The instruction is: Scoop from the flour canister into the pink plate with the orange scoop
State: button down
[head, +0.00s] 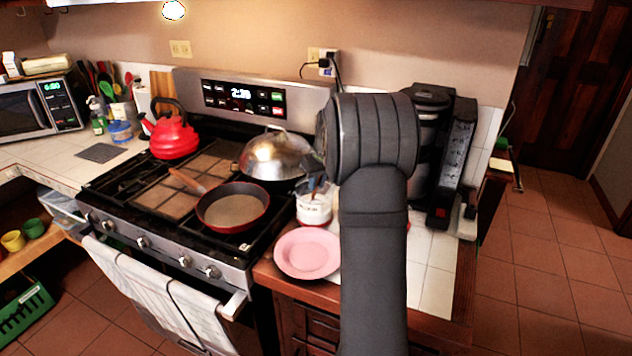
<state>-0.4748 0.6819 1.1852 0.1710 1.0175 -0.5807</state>
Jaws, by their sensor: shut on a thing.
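The pink plate (307,254) lies flat and looks empty on the counter right of the stove. My gripper (318,184) is mostly hidden by my own wrist, with only a small part showing just above the canister's mouth. It is shut on the orange scoop, of which at most a small sliver shows. The scoop's bowl is hidden, and I cannot tell whether it is inside the canister or holds flour.
A red-rimmed pan (233,208) with a wooden handle sits on the stove, left of the plate. A domed metal lid (274,156) and a red kettle (174,138) are also there. A black coffee machine (432,140) stands behind my arm. Tiled counter (432,250) right of my arm is clear.

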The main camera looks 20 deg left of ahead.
jog(key=shift+w+a+r, duration=0.1)
jog(key=shift+r, duration=2.8)
jog(key=shift+a+r, duration=0.1)
jog(key=shift+r, duration=2.8)
jog(key=shift+w+a+r, duration=0.1)
jog(key=shift+a+r, duration=0.05)
jog(key=shift+r, duration=0.95)
jog(key=shift+w+a+r, duration=0.1)
jog(key=shift+r, duration=0.95)
jog(key=shift+s, duration=0.1)
jog(key=s+d+f+m+h, duration=0.1)
jog(key=s+d+f+m, duration=0.15)
jog(key=s+f, duration=0.35)
jog(key=s+d+f+m+h, duration=0.1)
jog(key=s+d+f+m, duration=0.2)
jog(key=s, duration=0.6)
jog(key=w+d+f+g+y, duration=0.3)
jog(key=f+g+y, duration=0.1)
jog(key=f+y, duration=0.1)
jog(key=w+d+f+n+g+y, duration=0.1)
jog(key=w+d+f+g+y, duration=0.2)
jog(key=f+y, duration=0.3)
jog(key=shift+d+g+y, duration=0.4)
jog(key=shift+d+y, duration=0.25)
jog(key=shift+y, duration=0.35)
jog(key=shift+f, duration=0.1)
